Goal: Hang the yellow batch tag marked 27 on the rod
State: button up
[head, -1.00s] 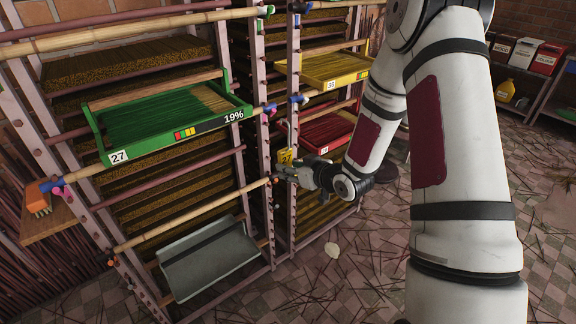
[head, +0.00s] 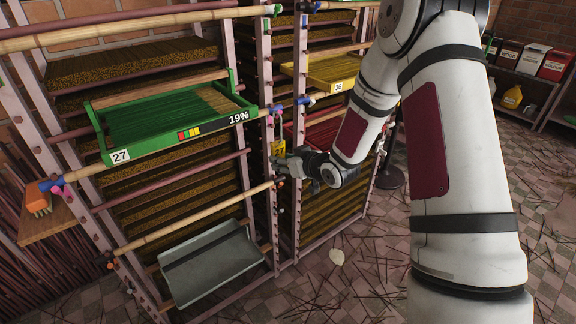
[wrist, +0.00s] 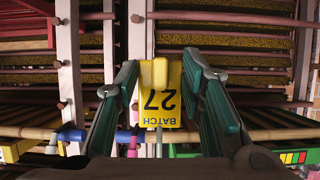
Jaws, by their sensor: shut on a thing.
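The yellow batch tag (head: 278,149) is held by my gripper (head: 284,163) at the front of the rack, near its middle posts. In the wrist view the tag (wrist: 160,92) shows upside down, reading BATCH 27, between the two fingers of my gripper (wrist: 160,70). A bamboo rod (head: 85,172) with blue and pink clips runs under the green tray (head: 140,150), which is marked 27 and 19%. The rod's right end (head: 272,108) lies above the tag in the head view. I cannot tell whether the tag touches a rod.
A lower bamboo rod (head: 190,215) and a grey tray (head: 210,262) are below. A yellow tray (head: 335,72) marked 36 and a partly hidden red tray (head: 318,130) are in the right rack. The floor at right has scattered sticks.

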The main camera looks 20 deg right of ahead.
jog(key=shift+w+r+b+x, duration=0.25)
jog(key=shift+b+x, duration=0.4)
jog(key=shift+x, duration=0.75)
jog(key=shift+r+b+x, duration=0.35)
jog(key=shift+b+x, duration=0.35)
jog(key=shift+x, duration=0.75)
jog(key=shift+w+r+b+x, duration=0.25)
jog(key=shift+b+x, duration=0.4)
jog(key=shift+x, duration=0.75)
jog(key=shift+s+a, duration=0.1)
jog(key=o, duration=1.1)
jog(key=shift+o, duration=0.8)
jog(key=shift+o, duration=1.1)
